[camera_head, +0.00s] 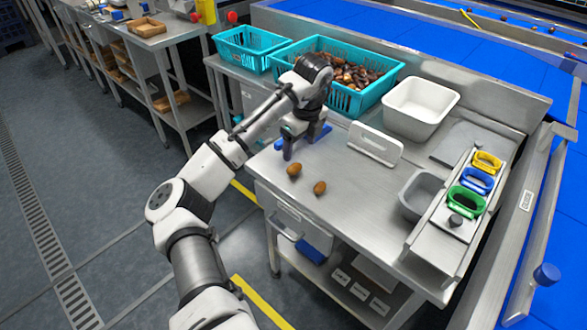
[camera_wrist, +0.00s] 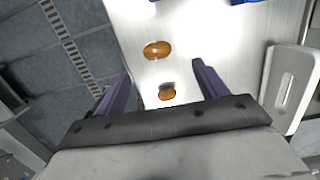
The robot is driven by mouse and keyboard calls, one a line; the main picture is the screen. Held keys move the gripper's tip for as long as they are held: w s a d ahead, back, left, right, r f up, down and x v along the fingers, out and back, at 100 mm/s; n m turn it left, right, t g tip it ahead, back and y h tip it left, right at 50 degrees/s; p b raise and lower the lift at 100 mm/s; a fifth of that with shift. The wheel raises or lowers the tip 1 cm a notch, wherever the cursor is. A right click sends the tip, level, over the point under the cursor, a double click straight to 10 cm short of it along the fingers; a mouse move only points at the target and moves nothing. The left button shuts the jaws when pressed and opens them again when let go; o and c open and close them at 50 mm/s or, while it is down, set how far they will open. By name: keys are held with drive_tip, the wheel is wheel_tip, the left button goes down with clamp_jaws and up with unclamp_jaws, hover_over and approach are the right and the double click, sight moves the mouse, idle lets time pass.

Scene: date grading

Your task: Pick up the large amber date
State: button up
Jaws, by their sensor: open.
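Two amber-brown dates lie apart on the steel table (camera_head: 345,198) near its front left corner. In the head view one date (camera_head: 294,169) is nearer my gripper (camera_head: 300,146) and the other date (camera_head: 319,187) is further right and nearer the front edge. In the wrist view the larger-looking amber date (camera_wrist: 157,50) lies just beyond my fingertips (camera_wrist: 163,70). A smaller-looking date (camera_wrist: 167,94) shows between the fingers. My gripper is open and empty, pointing down over the table. I cannot tell surely which date in one view matches which in the other.
A white slotted board (camera_head: 375,145) stands to the right of my gripper. Behind are a teal crate (camera_head: 378,92) of dark dates and a white bin (camera_head: 420,104). A grey bin (camera_head: 420,190) and a rack with yellow, blue and green rings (camera_head: 468,205) stand at right. The front middle is clear.

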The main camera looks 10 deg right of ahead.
sight(295, 165)
drive_tip(key=f, duration=0.2)
drive_tip(key=f+p, duration=0.1)
drive_tip(key=f, duration=0.2)
drive_tip(key=w+a+f, duration=0.1)
drive_tip(key=f, duration=0.2)
drive_tip(key=shift+f+p, duration=0.1)
drive_tip(key=shift+p, duration=0.3)
drive_tip(key=c, duration=0.8)
